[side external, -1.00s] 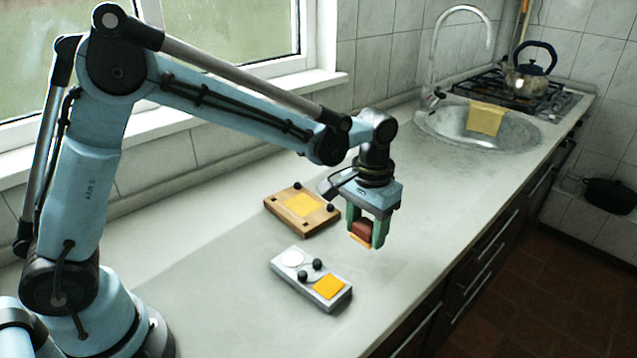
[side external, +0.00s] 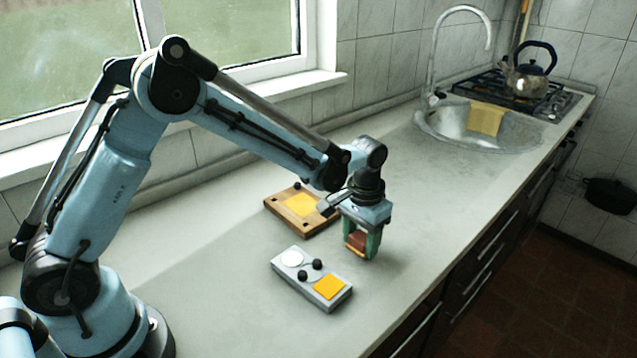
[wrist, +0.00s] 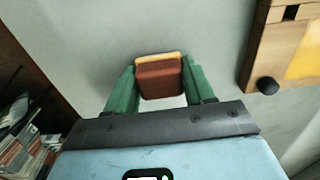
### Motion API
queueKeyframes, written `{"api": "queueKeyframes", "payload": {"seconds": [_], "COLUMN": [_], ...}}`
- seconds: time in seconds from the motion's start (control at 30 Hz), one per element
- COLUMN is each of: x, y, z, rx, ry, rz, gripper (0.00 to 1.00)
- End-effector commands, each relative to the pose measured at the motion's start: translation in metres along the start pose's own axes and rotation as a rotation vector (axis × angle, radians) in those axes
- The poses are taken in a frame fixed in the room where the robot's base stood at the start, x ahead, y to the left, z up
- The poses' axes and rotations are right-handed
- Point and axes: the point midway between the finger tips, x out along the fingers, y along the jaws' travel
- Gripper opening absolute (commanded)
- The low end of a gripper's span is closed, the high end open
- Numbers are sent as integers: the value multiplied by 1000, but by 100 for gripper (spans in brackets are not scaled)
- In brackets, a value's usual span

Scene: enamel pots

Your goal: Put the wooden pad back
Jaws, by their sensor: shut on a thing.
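My gripper (side external: 360,246) is shut on a small reddish-brown block with a yellow-tan edge, which looks like the wooden pad (side external: 356,243). In the wrist view the pad (wrist: 160,80) sits between the green fingers of my gripper (wrist: 160,85). It hangs over the counter to the right of a wooden board (side external: 318,227) and above and right of a grey board (side external: 290,276). I cannot tell whether the pad touches the counter.
The wooden board bears a yellow square (side external: 300,204) and black knobs. The grey board bears a white disc (side external: 292,258), black knobs and an orange-yellow square (side external: 330,287). The counter (side external: 440,220) is clear towards the sink (side external: 450,134). Its front edge lies to the right.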

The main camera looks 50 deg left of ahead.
Motion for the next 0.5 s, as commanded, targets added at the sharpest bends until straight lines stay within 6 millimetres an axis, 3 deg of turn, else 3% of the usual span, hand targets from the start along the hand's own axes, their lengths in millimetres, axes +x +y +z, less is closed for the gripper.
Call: {"api": "queueKeyframes", "payload": {"seconds": [0.07, 0.1, 0.23, 0.5], "x": [2, 2, 2, 1], "y": [0, 0, 0, 0], "z": [0, 0, 0, 0], "rx": [0, 0, 0, 0], "ry": [0, 0, 0, 0], "rz": [0, 0, 0, 0], "gripper": [24, 59, 78, 78]}}
